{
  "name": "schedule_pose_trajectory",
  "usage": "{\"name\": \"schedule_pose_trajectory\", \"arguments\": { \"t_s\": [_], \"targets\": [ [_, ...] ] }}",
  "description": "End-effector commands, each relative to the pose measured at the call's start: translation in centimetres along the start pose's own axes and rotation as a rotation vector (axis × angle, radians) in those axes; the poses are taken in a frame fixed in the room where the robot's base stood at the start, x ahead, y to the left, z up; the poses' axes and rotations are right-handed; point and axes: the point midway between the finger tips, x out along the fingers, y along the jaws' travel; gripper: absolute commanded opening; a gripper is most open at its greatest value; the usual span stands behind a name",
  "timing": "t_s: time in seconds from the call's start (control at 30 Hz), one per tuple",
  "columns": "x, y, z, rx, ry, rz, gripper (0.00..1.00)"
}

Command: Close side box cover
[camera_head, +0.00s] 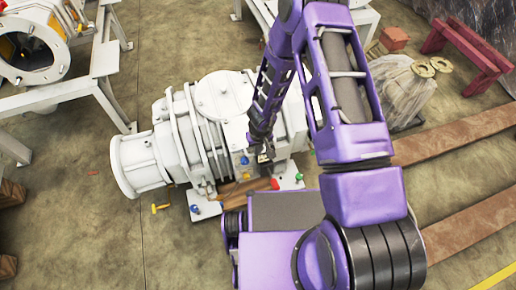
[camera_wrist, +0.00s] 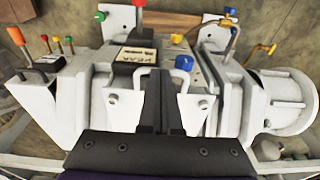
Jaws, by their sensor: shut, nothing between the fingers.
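The white screw vacuum machine (camera_head: 205,125) lies on the floor in the middle of the head view. It fills much of the wrist view, where its white housing (camera_wrist: 110,98) carries bar handles, a black lettered plate (camera_wrist: 132,58) and coloured knobs. My gripper (camera_wrist: 161,88) is shut and empty, its dark fingers in front of the housing between two small bolts. In the head view my gripper (camera_head: 263,152) is at the machine's near side, partly hidden by my purple arm. I cannot tell which panel is the side box cover, or whether the fingers touch the housing.
Red-knobbed (camera_wrist: 138,5) and blue-knobbed (camera_wrist: 184,63) parts stick up near my fingers. Several small knobs (camera_wrist: 57,41) stand at the left. A brown board (camera_head: 240,192) lies by the machine's near side. White metal frames stand upper left; open floor (camera_head: 85,235) lies lower left.

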Motion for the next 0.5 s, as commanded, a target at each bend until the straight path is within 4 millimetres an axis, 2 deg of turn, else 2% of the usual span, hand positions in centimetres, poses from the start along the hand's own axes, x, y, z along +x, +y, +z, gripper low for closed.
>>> {"name": "schedule_pose_trajectory", "arguments": {
  "t_s": [0.03,0.17,0.37,0.5],
  "targets": [
    [0.6,0.1,0.5,-0.001,-0.01,0.001,0.0],
    [-0.9,0.3,0.3,-0.001,-0.007,0.001,0.0],
    [-5.1,1.0,-0.5,0.001,0.006,0.002,0.0],
    [-8.4,0.9,-0.4,-0.002,0.009,0.002,0.0]
  ]
}}
